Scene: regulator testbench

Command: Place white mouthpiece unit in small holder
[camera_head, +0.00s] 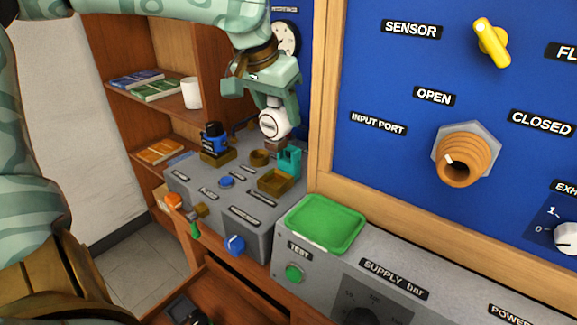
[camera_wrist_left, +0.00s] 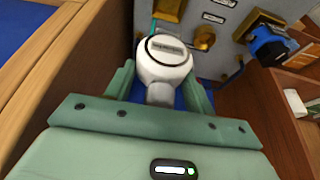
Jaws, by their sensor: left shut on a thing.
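The white mouthpiece unit (camera_head: 274,124) hangs from my left gripper (camera_head: 270,105), above the back of the grey testbench box. In the left wrist view the round white head of the mouthpiece unit (camera_wrist_left: 165,58) shows past the fingers of my left gripper (camera_wrist_left: 160,92), which are shut on its narrower stem. Below the unit in the head view is a small round brass holder (camera_head: 259,157), which looks empty. A larger square brass holder (camera_head: 268,182) is in front of it. My right gripper is not in view.
A blue and black unit (camera_head: 215,138) stands in a brass holder at the box's left. A teal upright part (camera_head: 289,160) rises close to the mouthpiece unit. The wooden frame (camera_head: 325,90) and blue panel stand to the right. A green tray (camera_head: 326,222) is empty.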

